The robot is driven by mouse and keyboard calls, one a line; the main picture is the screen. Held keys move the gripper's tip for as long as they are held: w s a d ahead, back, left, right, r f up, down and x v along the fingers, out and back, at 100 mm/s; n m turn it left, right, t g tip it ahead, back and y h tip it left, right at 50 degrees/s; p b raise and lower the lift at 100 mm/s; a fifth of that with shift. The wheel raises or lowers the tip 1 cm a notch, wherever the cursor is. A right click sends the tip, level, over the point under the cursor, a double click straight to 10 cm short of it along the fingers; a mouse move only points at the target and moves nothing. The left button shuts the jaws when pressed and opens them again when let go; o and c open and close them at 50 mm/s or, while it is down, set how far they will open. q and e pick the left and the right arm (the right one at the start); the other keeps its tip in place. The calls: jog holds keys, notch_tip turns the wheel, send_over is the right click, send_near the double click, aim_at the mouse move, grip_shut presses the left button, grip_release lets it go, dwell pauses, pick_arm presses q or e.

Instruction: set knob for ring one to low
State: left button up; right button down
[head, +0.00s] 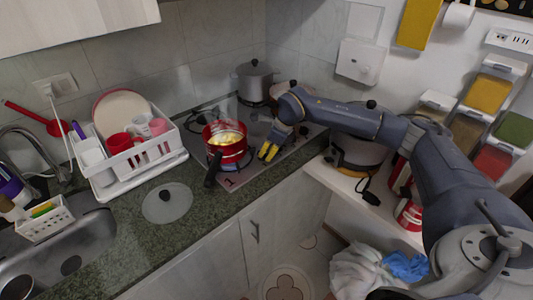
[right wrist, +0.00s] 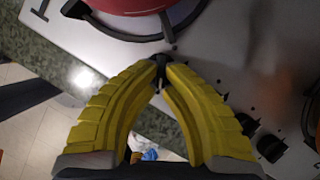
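My right gripper (head: 268,152) is low over the front of the stove top (head: 252,172), just right of the red pot (head: 225,140). In the right wrist view its yellow fingers (right wrist: 162,68) come together at the tips. A small dark piece shows at the tips; I cannot tell whether it is a knob. Knob settings cannot be read. My left gripper is out of view.
The red pot's black handle (head: 212,170) points toward the front counter edge. A grey lidded pot (head: 254,80) stands at the back of the stove. A loose lid (head: 167,202) lies on the counter, with a white dish rack (head: 150,153) behind it.

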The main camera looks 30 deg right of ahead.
jog(key=shift+f, duration=0.1)
jog(key=c, duration=1)
grip_release()
jog(key=shift+c, duration=0.2)
jog(key=v, duration=0.8)
